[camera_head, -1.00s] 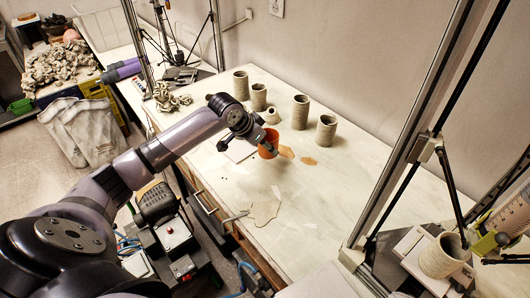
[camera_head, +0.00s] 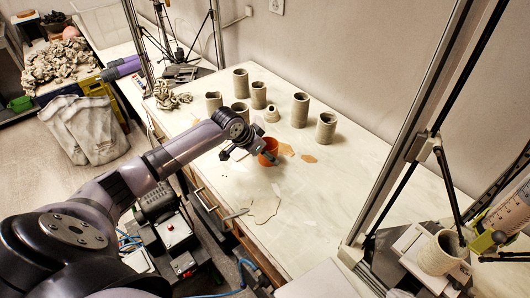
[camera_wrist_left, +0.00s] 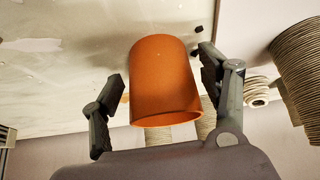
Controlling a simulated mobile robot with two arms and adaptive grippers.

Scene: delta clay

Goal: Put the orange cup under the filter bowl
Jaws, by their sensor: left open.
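The orange cup (camera_head: 268,151) is on the white worktop in the head view, left of two brown patches. My left gripper (camera_wrist_left: 160,75) is open, with one finger on each side of the cup (camera_wrist_left: 165,85) in the left wrist view. A gap shows on the picture's left side of the cup; the right finger is very close, and I cannot tell if it touches. In the head view the gripper hides the cup's left part. I cannot clearly pick out a filter bowl. My right gripper is not in view.
Several grey ribbed clay cylinders (camera_head: 299,110) stand behind the cup. A small pale ring-like piece (camera_head: 271,114) sits among them. A metal frame (camera_head: 408,130) and a clay cylinder (camera_head: 440,252) are at the right.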

